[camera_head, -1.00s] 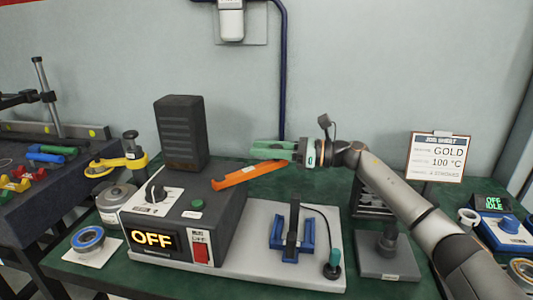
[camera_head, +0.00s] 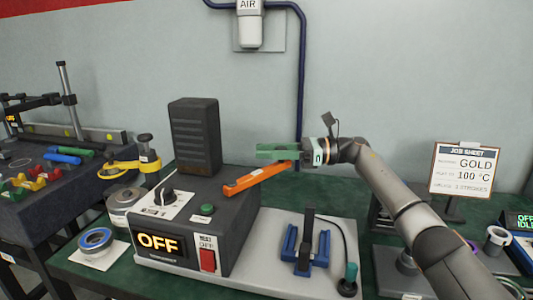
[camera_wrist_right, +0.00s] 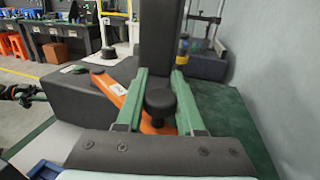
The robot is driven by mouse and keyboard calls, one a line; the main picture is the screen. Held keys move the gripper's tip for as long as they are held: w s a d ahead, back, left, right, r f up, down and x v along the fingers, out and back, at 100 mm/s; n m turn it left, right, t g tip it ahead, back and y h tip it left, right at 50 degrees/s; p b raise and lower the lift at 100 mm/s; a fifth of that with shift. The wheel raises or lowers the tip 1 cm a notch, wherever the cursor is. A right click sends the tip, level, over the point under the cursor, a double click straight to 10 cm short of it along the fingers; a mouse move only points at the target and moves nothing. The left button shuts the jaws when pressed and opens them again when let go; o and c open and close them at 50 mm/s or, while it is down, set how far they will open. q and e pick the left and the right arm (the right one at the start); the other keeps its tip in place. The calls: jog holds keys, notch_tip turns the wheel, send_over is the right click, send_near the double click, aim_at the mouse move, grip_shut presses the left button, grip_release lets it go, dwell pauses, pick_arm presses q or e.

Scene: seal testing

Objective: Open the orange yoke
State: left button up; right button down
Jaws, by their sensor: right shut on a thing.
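The orange yoke (camera_head: 250,180) is a long bar at the back right of the dark control box, its right end under my right gripper. My right gripper (camera_head: 277,152) reaches in from the right with green fingers. In the right wrist view, the fingers (camera_wrist_right: 160,100) lie either side of a round black knob (camera_wrist_right: 160,103) above the orange yoke (camera_wrist_right: 108,84). The gripper is shut on this knob. My left gripper is not in view.
The control box (camera_head: 200,225) reads OFF, and a tall black ribbed block (camera_head: 194,135) stands behind it. A blue fixture with a dark upright (camera_head: 305,245) sits on the grey plate in front. A job sheet (camera_head: 465,170) stands at right. A yellow clamp (camera_head: 130,167) is at left.

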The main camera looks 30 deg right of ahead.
jog(key=c, duration=0.5)
grip_release()
jog(key=shift+c, duration=0.2)
jog(key=v, duration=1.2)
jog(key=shift+d, duration=0.25)
jog(key=shift+s, duration=0.1)
